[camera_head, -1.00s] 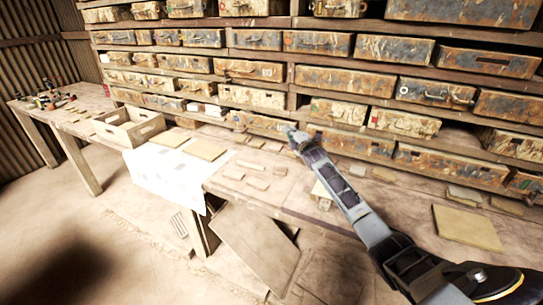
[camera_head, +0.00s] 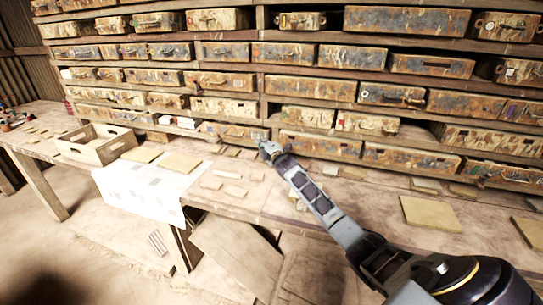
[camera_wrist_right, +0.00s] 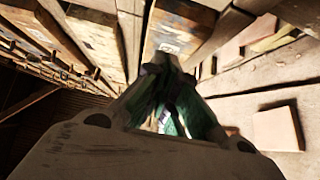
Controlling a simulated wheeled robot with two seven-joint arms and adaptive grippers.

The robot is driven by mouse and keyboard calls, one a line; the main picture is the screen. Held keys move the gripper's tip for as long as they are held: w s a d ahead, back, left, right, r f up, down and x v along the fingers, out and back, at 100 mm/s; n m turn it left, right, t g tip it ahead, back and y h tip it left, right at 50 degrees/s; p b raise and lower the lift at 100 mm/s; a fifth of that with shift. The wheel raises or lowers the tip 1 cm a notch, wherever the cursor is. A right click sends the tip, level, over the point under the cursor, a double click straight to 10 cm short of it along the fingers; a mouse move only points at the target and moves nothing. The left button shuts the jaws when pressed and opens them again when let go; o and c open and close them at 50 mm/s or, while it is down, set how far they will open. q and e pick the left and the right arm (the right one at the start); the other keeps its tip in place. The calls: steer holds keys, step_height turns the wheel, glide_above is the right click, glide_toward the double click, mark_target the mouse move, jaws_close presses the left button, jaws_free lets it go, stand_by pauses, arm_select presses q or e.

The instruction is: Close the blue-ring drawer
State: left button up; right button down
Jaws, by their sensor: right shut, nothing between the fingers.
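My right gripper (camera_head: 265,148) is shut and empty. Its tips are at the right end of the front of a rusty, paint-worn drawer (camera_head: 232,132) in the lowest shelf row, just above the worktable. In the right wrist view, the shut fingers (camera_wrist_right: 163,78) point at the end of a worn drawer (camera_wrist_right: 178,32); I cannot tell whether they touch it. No blue ring can be made out clearly on this drawer, so I cannot confirm it is the blue-ring one. My left gripper is not in view.
The worktable (camera_head: 330,215) runs below the shelves, with loose tiles (camera_head: 180,162) on it. A wooden crate (camera_head: 92,152) and a white sheet (camera_head: 140,195) are at the left. Several drawers (camera_head: 410,158) stand close to the right of my arm.

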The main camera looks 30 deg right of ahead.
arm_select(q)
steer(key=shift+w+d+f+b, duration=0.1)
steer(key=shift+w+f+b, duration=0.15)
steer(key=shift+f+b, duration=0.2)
arm_select(e)
steer(key=s+a, duration=0.1)
steer(key=s, duration=0.9)
steer(key=shift+a, duration=0.15)
stand_by(0.6)
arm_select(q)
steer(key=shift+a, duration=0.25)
